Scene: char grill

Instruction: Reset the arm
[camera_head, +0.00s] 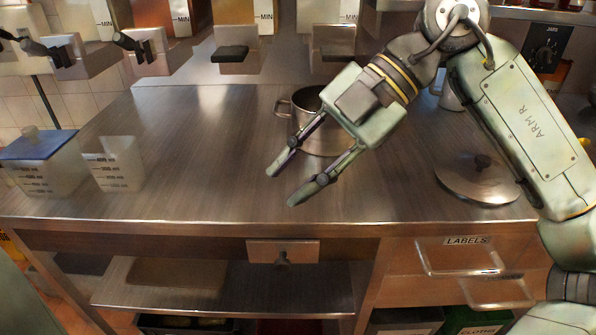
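My gripper (282,188) hangs over the middle of the steel counter (220,190), pointing down and to the left. Its two fingers are apart with nothing between them. My arm comes in from the right edge and bends at the top. A steel pot (322,138) stands on the counter behind the gripper, partly hidden by it. Its left handle shows, and its right side is covered by the gripper body.
A round lid (477,180) lies on the counter at the right, beside my arm. Dispensers (240,50) hang above the back edge. Drawers with handles (460,258) are below. The counter's left-middle is clear.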

